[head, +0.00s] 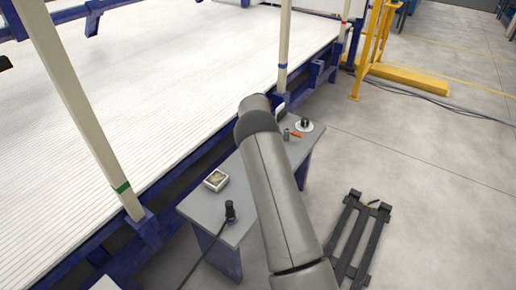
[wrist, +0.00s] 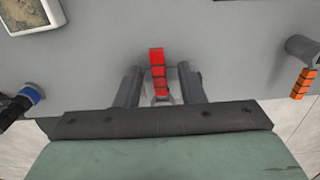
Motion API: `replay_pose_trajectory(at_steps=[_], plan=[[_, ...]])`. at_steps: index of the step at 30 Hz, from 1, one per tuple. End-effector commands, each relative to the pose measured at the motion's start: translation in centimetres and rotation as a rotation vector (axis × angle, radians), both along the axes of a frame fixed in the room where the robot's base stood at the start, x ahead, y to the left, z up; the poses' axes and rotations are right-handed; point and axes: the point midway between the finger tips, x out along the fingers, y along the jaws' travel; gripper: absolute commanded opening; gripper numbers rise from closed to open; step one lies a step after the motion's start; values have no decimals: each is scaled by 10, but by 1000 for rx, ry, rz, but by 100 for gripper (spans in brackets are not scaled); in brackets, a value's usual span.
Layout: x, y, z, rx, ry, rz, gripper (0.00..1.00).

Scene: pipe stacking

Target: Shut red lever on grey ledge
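The red lever (wrist: 157,57) stands out from the grey ledge (wrist: 225,55) in the middle of the wrist view, with a pale mount at its lower end. My gripper (wrist: 160,70) is open, with one dark finger on each side of the lever. A gap shows between the lever and each finger, so I see no contact. In the head view the grey ledge (head: 196,207) runs along the blue frame. My arm hides the red lever and my gripper there.
A framed box (head: 216,180) and a black knob with a cable (head: 231,210) are on the ledge's left part. An orange handle (wrist: 303,83) is at the right in the wrist view. A black round fitting (head: 304,125) is at the far end. A dark pallet (head: 358,240) lies on the floor.

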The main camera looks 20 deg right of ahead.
Motion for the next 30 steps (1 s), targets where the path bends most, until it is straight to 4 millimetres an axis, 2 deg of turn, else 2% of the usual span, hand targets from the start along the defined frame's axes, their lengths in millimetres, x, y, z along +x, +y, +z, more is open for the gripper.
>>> replay_pose_trajectory(at_steps=[5,10,24,30], plan=[[0,0,2,0,0,1,35],[1,0,20,-1,-3,2,35],[1,0,131,-1,-3,0,35],[0,0,163,0,-1,0,35]])
